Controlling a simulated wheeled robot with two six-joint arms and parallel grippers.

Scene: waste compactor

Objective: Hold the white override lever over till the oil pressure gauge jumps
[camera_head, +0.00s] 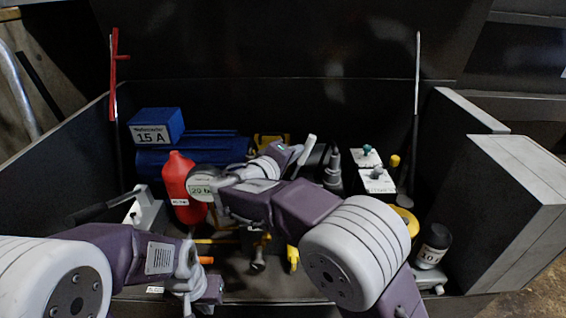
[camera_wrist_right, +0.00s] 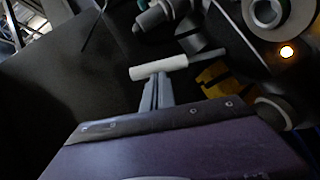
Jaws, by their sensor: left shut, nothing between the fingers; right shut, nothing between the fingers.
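The white override lever (camera_head: 306,150) stands tilted just beyond my right gripper in the head view. In the right wrist view, the white lever (camera_wrist_right: 158,68) lies across the tips of my right gripper (camera_wrist_right: 156,84). The right fingers are shut, with nothing between them, and appear to press against the lever's side; firm contact cannot be told. The round gauge (camera_head: 203,182), labelled "20 b", sits left of my right arm, which covers part of it; its needle is too small to read. My left gripper (camera_head: 208,298) is shut and empty, low at the front of the bay.
A red bottle (camera_head: 177,178) stands left of the gauge. A blue motor with a "15 A" box (camera_head: 155,127) is behind it. A white switch box (camera_head: 376,180) and a dark canister (camera_head: 434,244) stand right.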

